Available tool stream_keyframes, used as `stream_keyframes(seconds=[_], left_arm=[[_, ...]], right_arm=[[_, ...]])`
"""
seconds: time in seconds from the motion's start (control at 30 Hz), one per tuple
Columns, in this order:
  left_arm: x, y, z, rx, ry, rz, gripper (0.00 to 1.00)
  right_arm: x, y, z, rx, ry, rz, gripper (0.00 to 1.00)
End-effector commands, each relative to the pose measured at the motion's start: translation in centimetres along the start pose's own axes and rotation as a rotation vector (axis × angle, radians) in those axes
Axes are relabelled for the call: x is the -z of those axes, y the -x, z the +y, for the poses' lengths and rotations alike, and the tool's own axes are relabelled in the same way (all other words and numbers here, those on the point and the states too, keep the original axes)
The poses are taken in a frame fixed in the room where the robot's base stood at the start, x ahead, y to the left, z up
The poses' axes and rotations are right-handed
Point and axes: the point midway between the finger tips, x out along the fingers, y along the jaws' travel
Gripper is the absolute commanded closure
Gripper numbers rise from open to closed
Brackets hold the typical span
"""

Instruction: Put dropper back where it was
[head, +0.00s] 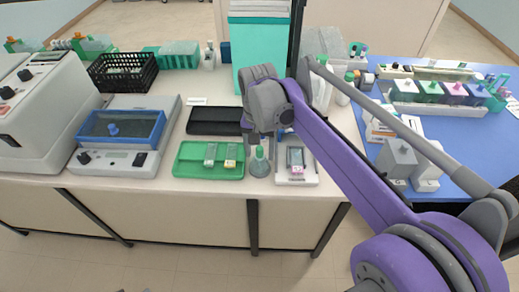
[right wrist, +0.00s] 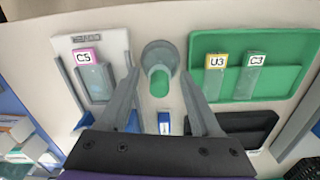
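A grey-green conical bottle (head: 259,165) stands upright near the table's front edge, between the green tray and the white slide holder. Its green dropper top (right wrist: 160,82) shows in the right wrist view, above the bottle's round grey base (right wrist: 158,50). My right gripper (right wrist: 160,70) has its fingers spread on either side of the dropper, with visible gaps, and holds nothing. In the head view its fingertips are hidden behind my wrist. My left gripper is in neither view.
The green tray (head: 208,173) carries slides U3 (right wrist: 215,75) and C3 (right wrist: 249,75). The white holder (head: 310,180) carries slide C5 (right wrist: 95,75). A black tray (head: 215,121) lies behind. A blue-labelled item (right wrist: 164,123) lies close by. Bottles and jars crowd the right.

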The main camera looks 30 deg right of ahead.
Motion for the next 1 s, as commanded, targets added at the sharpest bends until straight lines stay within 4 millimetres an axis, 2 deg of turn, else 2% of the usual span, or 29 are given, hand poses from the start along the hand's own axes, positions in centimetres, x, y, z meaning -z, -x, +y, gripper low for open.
stream_keyframes(seconds=[0.27, 0.37, 0.73, 0.9, 1.0], left_arm=[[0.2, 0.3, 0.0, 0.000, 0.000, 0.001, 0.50], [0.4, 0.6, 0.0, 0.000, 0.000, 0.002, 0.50], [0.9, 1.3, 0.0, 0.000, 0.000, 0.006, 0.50], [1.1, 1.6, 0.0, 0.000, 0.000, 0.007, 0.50], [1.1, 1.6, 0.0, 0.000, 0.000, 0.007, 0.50]], right_arm=[[0.0, 0.7, 0.0, 0.000, 0.000, 0.000, 0.35], [0.0, 2.0, 0.0, 0.000, 0.000, 0.000, 0.35], [0.0, 10.0, 0.0, 0.000, 0.000, 0.000, 0.35], [0.0, 12.2, 0.0, 0.000, 0.000, 0.000, 0.35], [0.0, 12.8, 0.0, 0.000, 0.000, 0.000, 0.35]])
